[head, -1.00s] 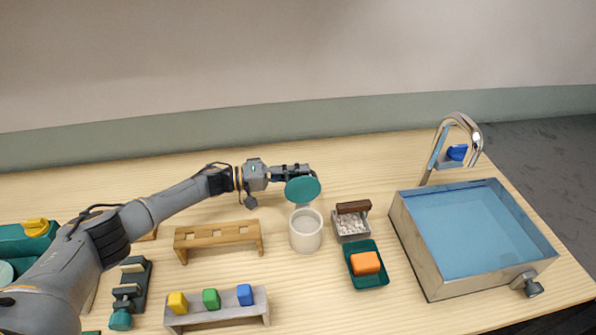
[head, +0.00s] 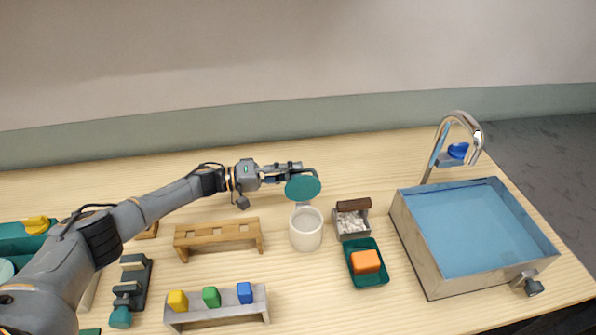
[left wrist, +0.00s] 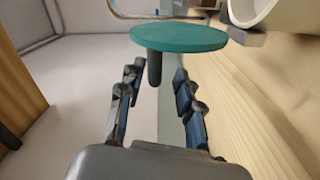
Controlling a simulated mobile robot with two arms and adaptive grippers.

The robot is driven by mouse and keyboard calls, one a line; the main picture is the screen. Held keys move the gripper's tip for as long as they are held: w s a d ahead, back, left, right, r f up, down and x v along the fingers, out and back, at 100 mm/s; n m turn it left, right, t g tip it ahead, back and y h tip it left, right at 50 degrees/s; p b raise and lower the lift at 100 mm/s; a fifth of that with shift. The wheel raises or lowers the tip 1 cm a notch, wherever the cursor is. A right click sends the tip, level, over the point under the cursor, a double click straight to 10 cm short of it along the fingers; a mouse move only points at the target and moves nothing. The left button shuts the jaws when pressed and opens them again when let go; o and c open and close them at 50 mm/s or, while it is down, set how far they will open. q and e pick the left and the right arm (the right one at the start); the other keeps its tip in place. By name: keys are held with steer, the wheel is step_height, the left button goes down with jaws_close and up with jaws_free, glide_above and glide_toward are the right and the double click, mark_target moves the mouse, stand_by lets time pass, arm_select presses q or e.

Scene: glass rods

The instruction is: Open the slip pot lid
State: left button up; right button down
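The slip pot (head: 306,230) is a white round pot in the middle of the table. Its teal lid (head: 303,187) stands up behind the rim, and the mouth of the pot is uncovered. My left gripper (head: 292,170) is just behind the raised lid. In the left wrist view the teal lid (left wrist: 180,37) has a dark knob (left wrist: 154,68) pointing at my left gripper (left wrist: 158,82). The two fingers are apart, with visible space on both sides of the knob. Part of the pot shows at the top right there. My right gripper is not in view.
A small box of pale bits (head: 351,223) and a green tray (head: 371,278) with an orange block stand right of the pot. A wooden rack (head: 216,233) is at left, with a grey rack (head: 221,309) of coloured blocks nearer. A basin (head: 418,250) fills the right.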

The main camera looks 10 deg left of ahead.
arm_select(q)
steer(key=v, duration=1)
steer(key=shift+a+f, duration=0.1)
